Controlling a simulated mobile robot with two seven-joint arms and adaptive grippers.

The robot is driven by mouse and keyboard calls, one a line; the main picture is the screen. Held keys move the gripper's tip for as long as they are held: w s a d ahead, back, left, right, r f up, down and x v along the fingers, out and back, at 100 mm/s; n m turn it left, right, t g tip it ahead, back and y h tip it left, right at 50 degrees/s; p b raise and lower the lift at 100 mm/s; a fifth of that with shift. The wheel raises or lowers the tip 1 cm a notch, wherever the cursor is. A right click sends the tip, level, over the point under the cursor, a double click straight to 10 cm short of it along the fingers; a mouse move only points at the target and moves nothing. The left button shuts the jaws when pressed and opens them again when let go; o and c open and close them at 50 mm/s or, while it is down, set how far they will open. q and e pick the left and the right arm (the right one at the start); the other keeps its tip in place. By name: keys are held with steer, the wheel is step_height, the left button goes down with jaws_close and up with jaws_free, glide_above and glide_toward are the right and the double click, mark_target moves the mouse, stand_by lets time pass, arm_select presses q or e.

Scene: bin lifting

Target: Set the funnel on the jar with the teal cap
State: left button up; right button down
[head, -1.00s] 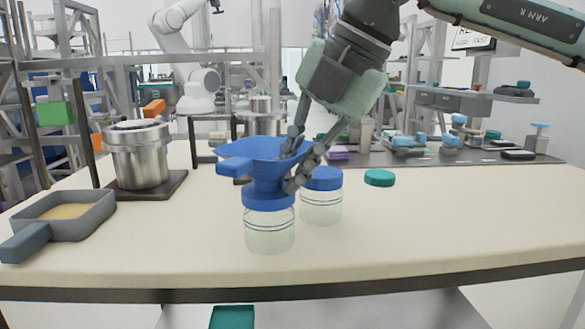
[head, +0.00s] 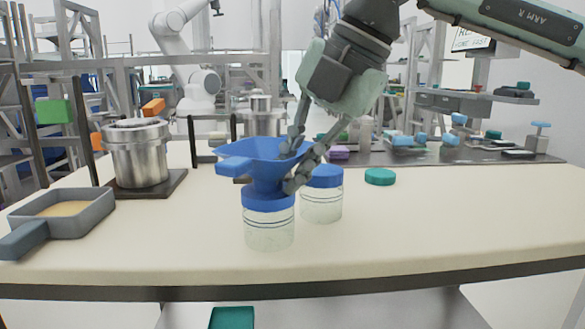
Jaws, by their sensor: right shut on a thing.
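My right gripper (head: 289,168) is shut on the blue funnel (head: 263,151), at its right side. The funnel is upright, with a tab handle pointing left and its neck at the top of the front clear jar (head: 269,230). That jar has a blue cap or collar (head: 269,200); whether the funnel rests on it or hovers just above, I cannot tell. A second clear jar (head: 321,205) with a blue cap stands behind and to the right. A flat teal cap (head: 380,176) lies alone on the table further right; no jar shows under it. My left gripper is out of view.
On the cream table (head: 440,220), a grey scoop-like pan (head: 92,216) with tan contents sits at the left. A steel pot (head: 140,155) stands on a dark base behind it. Small items crowd a dark strip at the back right. The front right is clear.

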steer(key=shift+f+b, duration=0.2)
steer(key=shift+b, duration=0.2)
stand_by(0.3)
steer(key=c, duration=1.6)
jaws_free()
steer(key=shift+o, duration=0.8)
steer(key=o, duration=0.4)
steer(key=shift+r, duration=0.15)
steer(key=shift+r+p, duration=1.95)
steer(key=shift+r, duration=1.25)
